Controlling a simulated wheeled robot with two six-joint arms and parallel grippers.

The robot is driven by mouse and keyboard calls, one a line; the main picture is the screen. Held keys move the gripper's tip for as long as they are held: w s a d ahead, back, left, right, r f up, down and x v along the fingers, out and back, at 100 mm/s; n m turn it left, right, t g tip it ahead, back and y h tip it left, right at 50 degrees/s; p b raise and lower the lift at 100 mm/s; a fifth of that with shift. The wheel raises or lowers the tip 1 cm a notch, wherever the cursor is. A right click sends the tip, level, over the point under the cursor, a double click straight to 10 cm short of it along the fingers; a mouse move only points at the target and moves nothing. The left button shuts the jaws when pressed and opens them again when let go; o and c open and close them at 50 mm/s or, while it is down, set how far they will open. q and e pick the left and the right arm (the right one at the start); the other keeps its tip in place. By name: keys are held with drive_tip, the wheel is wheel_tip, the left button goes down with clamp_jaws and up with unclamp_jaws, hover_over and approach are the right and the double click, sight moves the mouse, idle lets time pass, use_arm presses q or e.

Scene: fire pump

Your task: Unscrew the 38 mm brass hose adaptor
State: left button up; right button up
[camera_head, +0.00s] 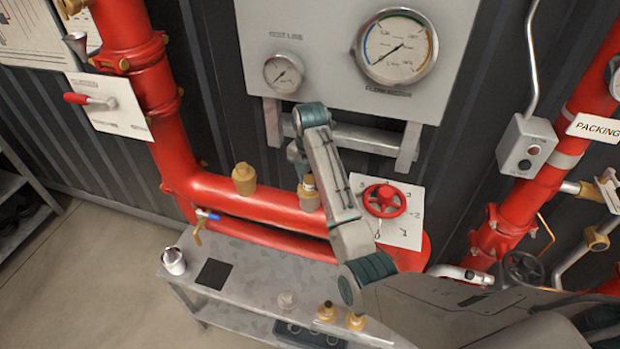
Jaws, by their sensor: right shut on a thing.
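Two brass fittings stand upright on the thick red horizontal pipe (275,195). The left brass fitting (244,180) is free of any gripper. The right brass fitting (309,197) is directly below my right gripper (307,180), which is shut on its top. My own forearm hides part of that gripper, and its fingers are hard to make out. I cannot tell from the markings which fitting is the 38 mm one. My left gripper is not in view.
A grey bench (240,300) below the pipe bears a metal cup (174,261), a dark square (214,274) and small brass fittings (327,311). A red handwheel (384,200) is right of my forearm. A blue-handled valve (207,215) hangs below the pipe. A gauge panel (330,70) is behind.

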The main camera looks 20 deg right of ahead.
drive_tip(key=n, duration=0.6)
drive_tip(key=o, duration=1)
drive_tip(key=shift+c, duration=0.2)
drive_tip(key=shift+w, duration=0.1)
